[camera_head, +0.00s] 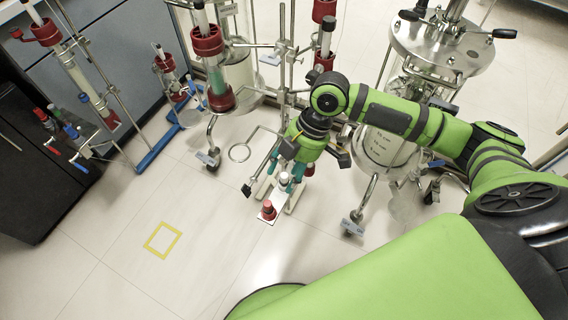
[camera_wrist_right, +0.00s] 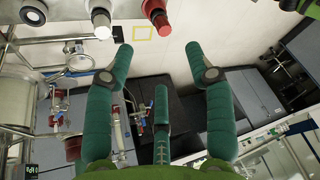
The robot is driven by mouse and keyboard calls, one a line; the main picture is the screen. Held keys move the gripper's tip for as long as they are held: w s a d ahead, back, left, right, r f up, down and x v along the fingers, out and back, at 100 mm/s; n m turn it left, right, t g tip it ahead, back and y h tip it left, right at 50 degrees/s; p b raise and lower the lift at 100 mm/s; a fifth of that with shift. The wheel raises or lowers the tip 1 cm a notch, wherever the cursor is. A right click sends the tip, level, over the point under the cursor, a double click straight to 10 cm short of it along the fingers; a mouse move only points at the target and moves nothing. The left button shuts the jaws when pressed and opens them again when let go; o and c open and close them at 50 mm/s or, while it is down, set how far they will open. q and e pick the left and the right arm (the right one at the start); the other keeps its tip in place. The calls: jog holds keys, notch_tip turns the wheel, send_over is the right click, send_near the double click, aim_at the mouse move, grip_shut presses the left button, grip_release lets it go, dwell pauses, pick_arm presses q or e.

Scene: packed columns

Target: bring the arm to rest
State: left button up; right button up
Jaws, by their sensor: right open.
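My right arm comes in from the right in the head view. Its right gripper (camera_head: 290,177) points down near a small stand (camera_head: 291,205) with several capped columns. In the right wrist view the teal fingers of the gripper (camera_wrist_right: 158,52) are spread wide with nothing between them. A red-capped piece (camera_head: 268,209) stands at the near end of the stand, and a white-capped one (camera_head: 284,178) is close to the fingers. The red cap (camera_wrist_right: 157,17) and white cap (camera_wrist_right: 100,17) also show at the top of the wrist view. My left gripper is out of view.
A steel-lidded glass vessel (camera_head: 388,148) on a wheeled frame stands close behind my right arm. Glass columns with red fittings (camera_head: 207,41) stand at the back left. A dark cabinet (camera_head: 30,190) is at the far left. The floor around the yellow square (camera_head: 162,239) is clear.

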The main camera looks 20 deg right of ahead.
jog(key=s+a+f+m+t, duration=0.3)
jog(key=s+a+f+m, duration=0.15)
jog(key=a, duration=0.25)
jog(key=s+d+f+m+h, duration=0.2)
jog(key=s+d+m+h, duration=0.2)
jog(key=s+d+m, duration=0.55)
notch_tip(320, 180, down, 20)
jog(key=s+p, duration=0.2)
jog(key=p, duration=0.2)
pick_arm(q)
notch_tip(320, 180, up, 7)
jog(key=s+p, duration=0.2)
jog(key=p, duration=0.1)
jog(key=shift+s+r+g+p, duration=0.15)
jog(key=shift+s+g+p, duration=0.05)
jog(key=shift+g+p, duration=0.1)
pick_arm(e)
jog(key=s+d+f+g, duration=0.1)
jog(key=s+d+f, duration=0.2)
jog(key=s+f, duration=0.7)
jog(key=s, duration=0.5)
jog(key=shift+g+h, duration=0.3)
